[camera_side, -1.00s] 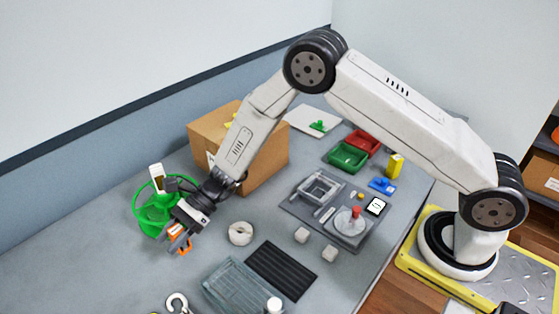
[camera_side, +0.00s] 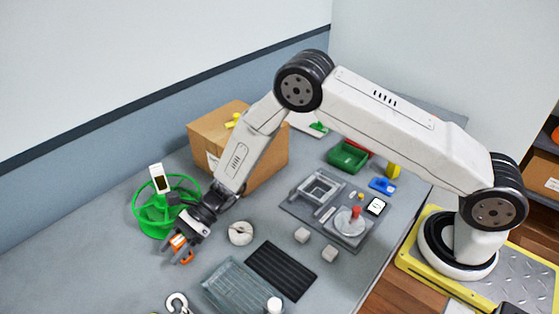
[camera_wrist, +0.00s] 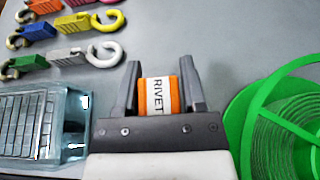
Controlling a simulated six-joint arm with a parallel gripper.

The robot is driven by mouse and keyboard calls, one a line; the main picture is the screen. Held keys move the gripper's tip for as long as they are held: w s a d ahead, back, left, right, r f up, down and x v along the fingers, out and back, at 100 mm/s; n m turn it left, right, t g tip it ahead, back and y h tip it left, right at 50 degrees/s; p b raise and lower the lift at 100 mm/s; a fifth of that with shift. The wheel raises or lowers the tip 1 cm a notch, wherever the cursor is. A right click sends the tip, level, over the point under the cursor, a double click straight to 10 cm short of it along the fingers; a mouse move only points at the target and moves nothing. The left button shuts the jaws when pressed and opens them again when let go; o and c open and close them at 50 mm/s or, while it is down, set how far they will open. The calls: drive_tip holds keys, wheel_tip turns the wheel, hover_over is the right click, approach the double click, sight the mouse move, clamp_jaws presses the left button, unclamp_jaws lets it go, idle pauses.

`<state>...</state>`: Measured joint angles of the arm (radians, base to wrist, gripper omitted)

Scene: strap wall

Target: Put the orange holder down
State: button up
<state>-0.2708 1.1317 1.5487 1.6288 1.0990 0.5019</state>
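The orange holder (camera_wrist: 158,97) carries a white label reading "RIVET" and sits between the two fingers of my gripper (camera_wrist: 160,75) in the wrist view. The fingers lie close against its sides, and my gripper looks shut on it. In the side view, the orange holder (camera_side: 179,241) shows at the fingertips of my gripper (camera_side: 180,248), low over the grey table (camera_side: 90,275). I cannot tell whether its underside touches the table.
A green spool (camera_side: 155,219) stands close behind my gripper, at the right in the wrist view. A white ring (camera_side: 240,233), a clear bin (camera_side: 232,290) and a black ribbed mat (camera_side: 282,270) lie to the right. Several coloured hooks (camera_wrist: 88,22) lie beyond the fingers. Table at front left is clear.

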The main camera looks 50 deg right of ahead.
drive_tip(key=shift+o, duration=1.1)
drive_tip(key=shift+r, duration=0.15)
drive_tip(key=v, duration=1.2)
drive_tip(key=shift+s+d, duration=0.1)
drive_tip(key=s+d+r+n+t+h, duration=0.1)
drive_tip(key=s+d+r+n+h, duration=0.3)
drive_tip(key=s+d+n, duration=0.5)
drive_tip(key=s+d+r+n+t+h, duration=0.1)
drive_tip(key=s+d+r+n+h, duration=0.2)
drive_tip(key=s+d+n+h, duration=0.5)
drive_tip(key=shift+s+d+r+n+t+h, duration=0.3)
drive_tip(key=shift+s+d+r+n+h, duration=0.15)
drive_tip(key=shift+h, duration=0.25)
